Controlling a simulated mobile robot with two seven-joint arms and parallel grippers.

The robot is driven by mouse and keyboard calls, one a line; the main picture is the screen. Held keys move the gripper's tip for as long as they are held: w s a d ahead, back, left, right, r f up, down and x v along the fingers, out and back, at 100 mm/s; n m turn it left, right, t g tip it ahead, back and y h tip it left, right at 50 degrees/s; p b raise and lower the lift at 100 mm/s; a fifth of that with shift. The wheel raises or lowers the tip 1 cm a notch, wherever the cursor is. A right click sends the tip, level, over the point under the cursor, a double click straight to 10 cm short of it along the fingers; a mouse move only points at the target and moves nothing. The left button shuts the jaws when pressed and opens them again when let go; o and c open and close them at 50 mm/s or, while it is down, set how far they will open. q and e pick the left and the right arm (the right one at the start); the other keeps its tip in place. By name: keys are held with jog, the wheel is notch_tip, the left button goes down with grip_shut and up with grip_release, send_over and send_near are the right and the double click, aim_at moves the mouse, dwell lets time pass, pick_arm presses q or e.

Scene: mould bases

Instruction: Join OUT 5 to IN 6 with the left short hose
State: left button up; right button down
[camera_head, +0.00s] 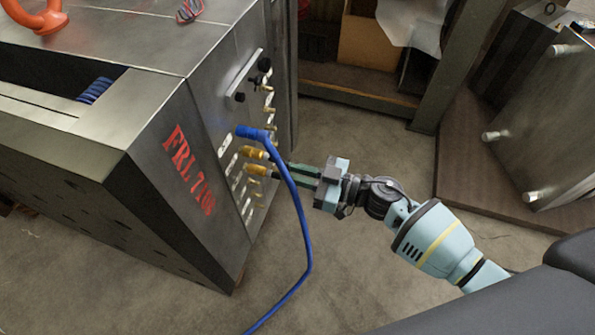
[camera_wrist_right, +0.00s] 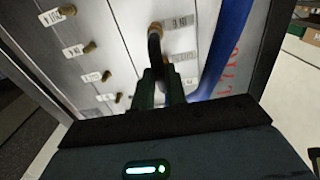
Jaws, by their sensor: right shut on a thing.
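The mould base (camera_head: 150,150) stands at the left in the head view, with a column of brass fittings on its side panel (camera_head: 225,130). My right gripper (camera_head: 284,170) is at this panel, shut on a short black hose (camera_wrist_right: 154,48). In the right wrist view the hose curves from a brass coupling (camera_wrist_right: 156,27) at the panel down between my fingers (camera_wrist_right: 160,78). Another brass coupling (camera_wrist_right: 180,57) is just beside it. Both couplings appear to be at the panel; whether they are fully seated I cannot tell. My left gripper is not in view.
A long blue hose (camera_head: 303,235) runs from its blue end (camera_head: 250,132) at the panel down past my right gripper to the floor. Several bare brass nipples (camera_wrist_right: 92,77) are nearby. Another metal block (camera_head: 550,130) stands on a pallet at the right.

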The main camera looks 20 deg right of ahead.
jog(key=shift+w+a+r, duration=0.1)
jog(key=shift+w+a, duration=0.05)
jog(key=shift+a, duration=0.05)
jog(key=c, duration=0.9)
grip_release()
jog(key=shift+c, duration=0.2)
jog(key=shift+d, duration=0.1)
jog(key=p+v, duration=0.2)
jog(key=v, duration=0.4)
jog(key=shift+s+d, duration=0.3)
dwell(0.6)
